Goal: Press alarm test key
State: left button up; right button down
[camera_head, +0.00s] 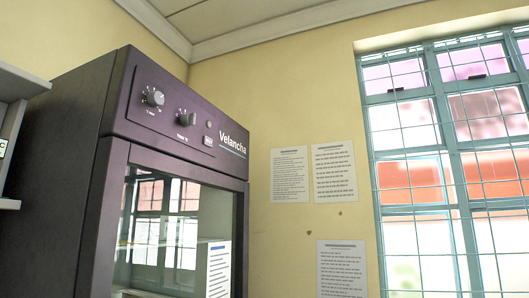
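The culture incubator (118,120) is a dark purple-grey cabinet on the left, marked "Velancha". Its top panel carries two round knobs, a left knob (153,97) and a right knob (187,119). A small round light or button (209,124) sits further right on the panel. Below it is a small pale rectangular key (208,141); its lettering is too small to read, so I cannot tell if it is the alarm test key. The glass door (165,235) below reflects a window. Neither of my grippers is in view.
A pale shelf or cabinet (22,85) stands at the left edge, close to the incubator. Printed sheets (333,172) hang on the yellow wall behind. A barred window (450,160) fills the right side. No obstacle shows in front of the panel.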

aim_at(207, 141)
jog(key=z, duration=0.15)
jog(key=i, duration=1.15)
jog(key=u, duration=0.4)
